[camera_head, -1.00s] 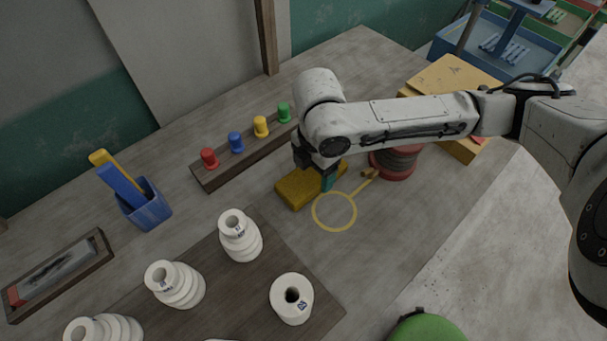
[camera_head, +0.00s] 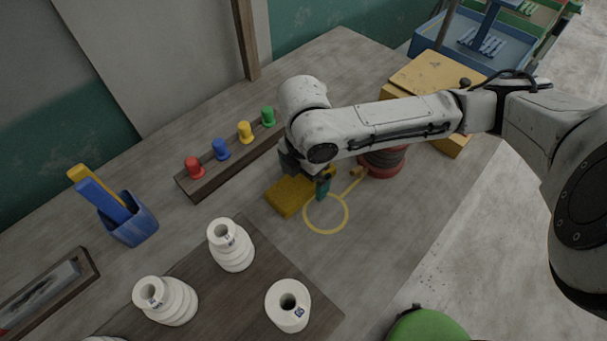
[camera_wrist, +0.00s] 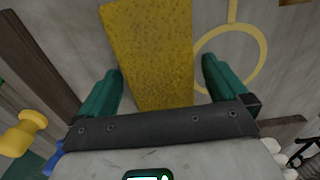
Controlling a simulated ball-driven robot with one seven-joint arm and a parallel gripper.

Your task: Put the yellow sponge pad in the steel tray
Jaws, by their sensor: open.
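The yellow sponge pad (camera_head: 290,194) lies on the grey workbench, left of a yellow painted ring. In the wrist view the pad (camera_wrist: 150,50) reaches down from the top edge, between the two green fingers. My gripper (camera_wrist: 162,85) is open, with one finger on each side of the pad and nothing pressed between them. The left finger is closer to the pad than the right one. In the head view my gripper (camera_head: 308,188) is at the pad, partly hidden by my arm. I cannot make out a steel tray in either view.
A wooden rail with coloured pegs (camera_head: 220,151) stands behind the pad. A dark board with white spools (camera_head: 231,246) is at front left, a blue cup (camera_head: 131,220) further left. A dark red round thing (camera_head: 382,162) and a yellow box (camera_head: 432,75) are to the right.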

